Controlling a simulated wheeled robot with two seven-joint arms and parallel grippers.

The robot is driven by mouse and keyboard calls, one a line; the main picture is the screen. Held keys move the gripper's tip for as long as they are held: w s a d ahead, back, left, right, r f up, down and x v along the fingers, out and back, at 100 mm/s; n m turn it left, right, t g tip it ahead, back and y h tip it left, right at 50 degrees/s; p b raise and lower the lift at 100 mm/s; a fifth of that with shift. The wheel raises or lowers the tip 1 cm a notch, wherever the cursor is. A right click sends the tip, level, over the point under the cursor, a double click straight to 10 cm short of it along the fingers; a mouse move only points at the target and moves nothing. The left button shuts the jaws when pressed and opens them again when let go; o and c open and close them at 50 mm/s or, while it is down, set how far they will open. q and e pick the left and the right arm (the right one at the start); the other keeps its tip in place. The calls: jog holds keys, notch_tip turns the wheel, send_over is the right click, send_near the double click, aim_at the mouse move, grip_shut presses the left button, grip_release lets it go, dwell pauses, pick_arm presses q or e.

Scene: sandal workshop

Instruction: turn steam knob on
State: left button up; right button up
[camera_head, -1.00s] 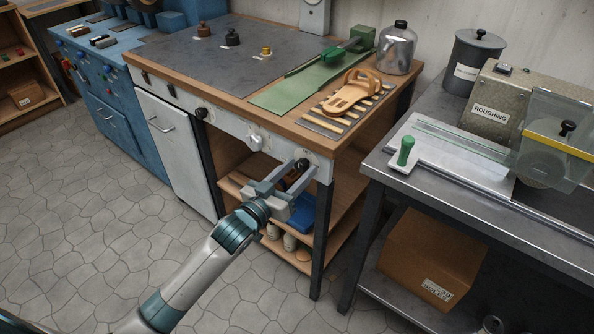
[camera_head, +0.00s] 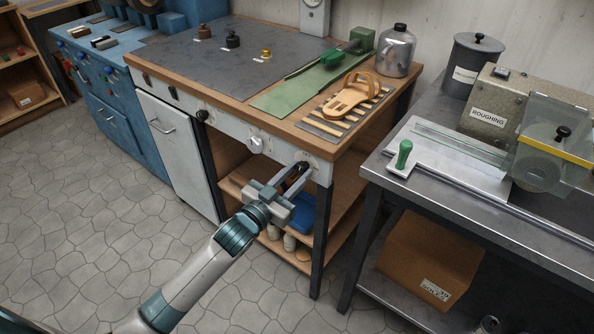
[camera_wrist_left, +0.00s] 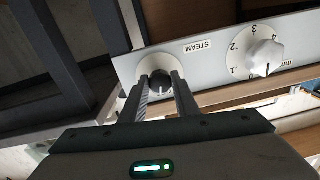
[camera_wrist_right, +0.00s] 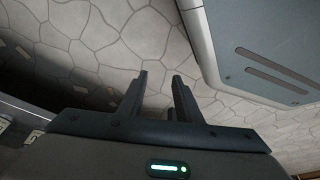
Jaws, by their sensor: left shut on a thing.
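The steam knob (camera_wrist_left: 160,82) is a small black knob on a pale round plate beside the "STEAM" label (camera_wrist_left: 197,46) in the left wrist view. My left gripper (camera_wrist_left: 161,84) is shut on it, one finger on each side. A small light mark shows on the knob's face. In the head view my left gripper (camera_head: 296,174) is at the right end of the bench's front panel and mostly hides the knob. My right gripper (camera_wrist_right: 161,76) is open and empty above the stone floor in the right wrist view.
Another black knob (camera_head: 202,116) is farther left. A sandal (camera_head: 350,97) lies on the bench top. A grey metal table (camera_head: 480,205) stands close on the right.

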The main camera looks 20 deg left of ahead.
pick_arm(q)
jog(key=m+p, duration=0.1)
jog(key=m, duration=0.2)
jog(key=shift+m+p, duration=0.3)
jog(key=shift+m, duration=0.1)
jog(key=m+p, duration=0.1)
jog(key=m, duration=0.2)
jog(key=shift+m, duration=0.3)
jog(key=m+p, duration=0.1)
jog(key=m, duration=0.5)
jog(key=shift+a+h, duration=0.1)
jog(key=shift+h, duration=0.2)
jog(key=shift+m, duration=1.1)
pick_arm(e)
jog(key=shift+w+a+r+t+y, duration=0.25)
jog(key=shift+w+a+r+t, duration=0.5)
jog(key=shift+a, duration=0.2)
jog(key=shift+w+a+r+t+y, duration=0.25)
jog(key=shift+w+a+r+t, duration=0.45)
jog(key=shift+a, duration=0.25)
jog(key=shift+w+a, duration=0.1)
jog(key=shift+w, duration=0.1)
pick_arm(q)
jog(key=o, duration=1.1)
jog(key=shift+c, duration=0.2)
jog(key=shift+s, duration=0.1)
